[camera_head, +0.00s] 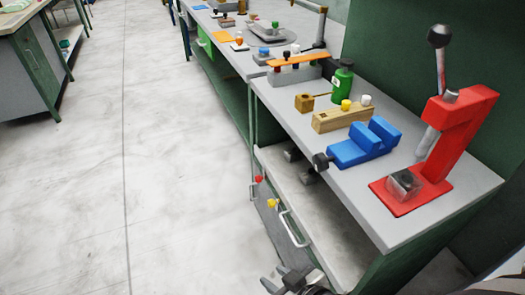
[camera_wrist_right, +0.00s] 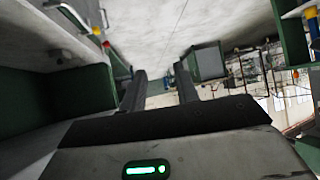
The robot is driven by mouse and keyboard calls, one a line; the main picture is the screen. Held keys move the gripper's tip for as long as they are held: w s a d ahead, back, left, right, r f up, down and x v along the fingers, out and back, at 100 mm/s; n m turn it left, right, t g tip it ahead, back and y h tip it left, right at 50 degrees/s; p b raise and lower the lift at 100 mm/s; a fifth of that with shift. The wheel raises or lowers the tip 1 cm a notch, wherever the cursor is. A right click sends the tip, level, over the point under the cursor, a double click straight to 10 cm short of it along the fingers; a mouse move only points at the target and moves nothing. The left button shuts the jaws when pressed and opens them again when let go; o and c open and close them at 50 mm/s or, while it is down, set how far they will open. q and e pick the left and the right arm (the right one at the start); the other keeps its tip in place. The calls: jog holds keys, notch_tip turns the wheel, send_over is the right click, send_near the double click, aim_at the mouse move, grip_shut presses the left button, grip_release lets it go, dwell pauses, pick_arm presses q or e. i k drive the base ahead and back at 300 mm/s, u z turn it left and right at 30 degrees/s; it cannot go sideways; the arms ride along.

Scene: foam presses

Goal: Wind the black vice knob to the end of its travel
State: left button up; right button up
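A blue vice (camera_head: 364,145) sits on the grey bench top. Its black knob (camera_head: 321,161) sticks out at the bench's front edge, toward the left. My right gripper (camera_head: 283,279) shows at the bottom of the head view, low in front of the bench and well below and apart from the knob. In the right wrist view my right gripper's two dark fingers (camera_wrist_right: 160,92) stand apart with nothing between them. The vice and knob do not show in the right wrist view. My left gripper is in neither view.
A red press (camera_head: 440,140) with a tall black-tipped lever stands right of the vice. A wooden block (camera_head: 338,119) with white and yellow knobs and a green bottle (camera_head: 343,80) stand behind it. An open shelf (camera_head: 325,225) and a bar handle (camera_head: 292,230) are below. The floor left is clear.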

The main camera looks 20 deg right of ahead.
aim_at(320, 162)
jog(key=u, duration=0.6)
jog(key=i, duration=0.65)
jog(key=z, duration=2.4)
